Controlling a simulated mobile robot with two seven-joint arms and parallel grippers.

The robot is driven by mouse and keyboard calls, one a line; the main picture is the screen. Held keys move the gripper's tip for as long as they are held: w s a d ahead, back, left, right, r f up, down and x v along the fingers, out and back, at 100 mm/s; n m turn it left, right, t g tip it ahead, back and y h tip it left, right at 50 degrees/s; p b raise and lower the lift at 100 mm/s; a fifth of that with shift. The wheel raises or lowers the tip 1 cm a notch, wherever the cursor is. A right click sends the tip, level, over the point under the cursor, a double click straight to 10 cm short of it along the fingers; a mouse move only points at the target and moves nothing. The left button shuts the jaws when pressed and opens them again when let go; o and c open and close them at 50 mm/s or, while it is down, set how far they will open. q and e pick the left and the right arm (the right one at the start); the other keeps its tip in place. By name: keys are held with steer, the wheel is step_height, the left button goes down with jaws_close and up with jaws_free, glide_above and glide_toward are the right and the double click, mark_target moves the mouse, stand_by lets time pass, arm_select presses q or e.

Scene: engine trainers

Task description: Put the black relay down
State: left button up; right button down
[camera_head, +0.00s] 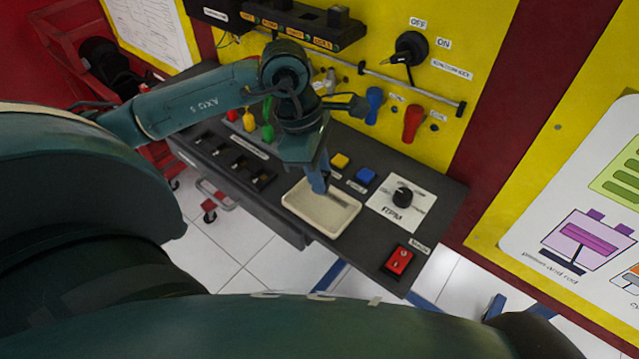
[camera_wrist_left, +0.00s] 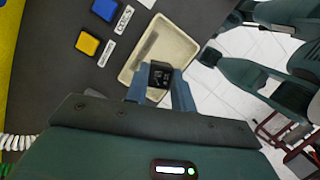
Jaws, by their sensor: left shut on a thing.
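My left gripper (camera_wrist_left: 160,92) is shut on the black relay (camera_wrist_left: 160,76), which shows between the two blue fingers in the left wrist view. In the head view the left gripper (camera_head: 320,182) points down over the cream tray (camera_head: 345,222); the relay is mostly hidden there by the fingers. The tray also shows in the left wrist view (camera_wrist_left: 180,45), lying on the dark bench top. The relay is over the tray's area; I cannot tell whether it touches the tray floor. My right gripper is not in view.
Near the tray are a yellow button (camera_head: 340,161), a blue button (camera_head: 365,175), a black RPM knob (camera_head: 403,196) and a red switch (camera_head: 399,261). Dark sockets (camera_head: 250,170) lie left of the tray. Red and blue levers stand at the yellow panel (camera_head: 470,50).

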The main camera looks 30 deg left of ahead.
arm_select(q)
steer(key=x, duration=0.3)
steer(key=shift+s+a+f, duration=0.15)
steer(key=shift+a+f, duration=0.15)
steer(key=shift+f, duration=0.6)
steer(key=o, duration=1)
steer(key=shift+r, duration=0.1)
steer(key=shift+c, duration=0.2)
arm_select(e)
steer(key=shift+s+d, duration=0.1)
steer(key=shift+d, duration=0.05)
arm_select(q)
steer(key=shift+r, duration=0.25)
steer(key=shift+a+r, duration=0.1)
steer(key=shift+r, duration=0.15)
steer(key=b+v, duration=0.1)
steer(key=v, duration=1)
steer(key=shift+r, duration=0.2)
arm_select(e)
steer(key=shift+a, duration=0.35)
